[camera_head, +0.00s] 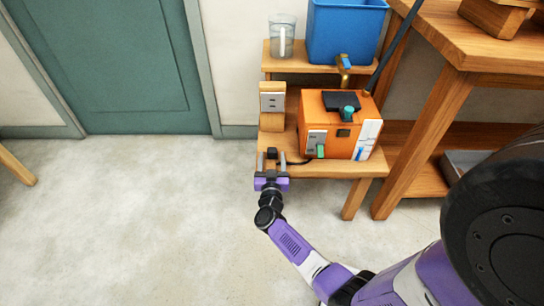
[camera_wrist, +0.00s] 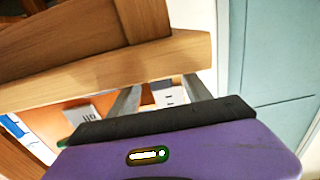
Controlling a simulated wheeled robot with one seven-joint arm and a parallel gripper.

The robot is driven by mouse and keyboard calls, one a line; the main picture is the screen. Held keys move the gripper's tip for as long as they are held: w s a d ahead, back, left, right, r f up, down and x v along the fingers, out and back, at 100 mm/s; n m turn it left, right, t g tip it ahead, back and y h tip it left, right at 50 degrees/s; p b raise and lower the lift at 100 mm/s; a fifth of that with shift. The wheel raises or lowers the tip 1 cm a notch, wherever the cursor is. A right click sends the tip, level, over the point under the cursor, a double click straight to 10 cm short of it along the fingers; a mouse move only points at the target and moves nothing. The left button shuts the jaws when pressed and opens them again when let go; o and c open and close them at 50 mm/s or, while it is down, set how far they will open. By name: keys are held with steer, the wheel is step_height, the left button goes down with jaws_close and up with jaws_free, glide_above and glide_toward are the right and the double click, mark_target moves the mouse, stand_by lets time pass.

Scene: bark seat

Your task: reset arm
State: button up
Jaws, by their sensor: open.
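My gripper (camera_head: 271,161) is open at the front left edge of the low wooden shelf. Its two grey fingers point toward the wall. A small dark block (camera_head: 271,153), possibly a plug, shows between or just beyond the fingertips; I cannot tell if they touch it. A black cable (camera_head: 298,162) runs from near there to the orange machine (camera_head: 340,125). In the wrist view, my gripper (camera_wrist: 160,95) shows its fingers partly hidden behind its purple and black body. The orange machine's panel (camera_wrist: 85,113) shows beside them.
The shelf (camera_head: 350,168) edge also crosses close in the wrist view (camera_wrist: 100,80). A socket on a wooden block (camera_head: 272,102) stands behind my gripper. A glass (camera_head: 281,38) and blue bin (camera_head: 345,32) are above. A workbench (camera_head: 440,100) is at right. The floor (camera_head: 130,210) at left is clear.

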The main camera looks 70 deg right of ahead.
steer(key=p+v, duration=0.2)
steer(key=v, duration=0.5)
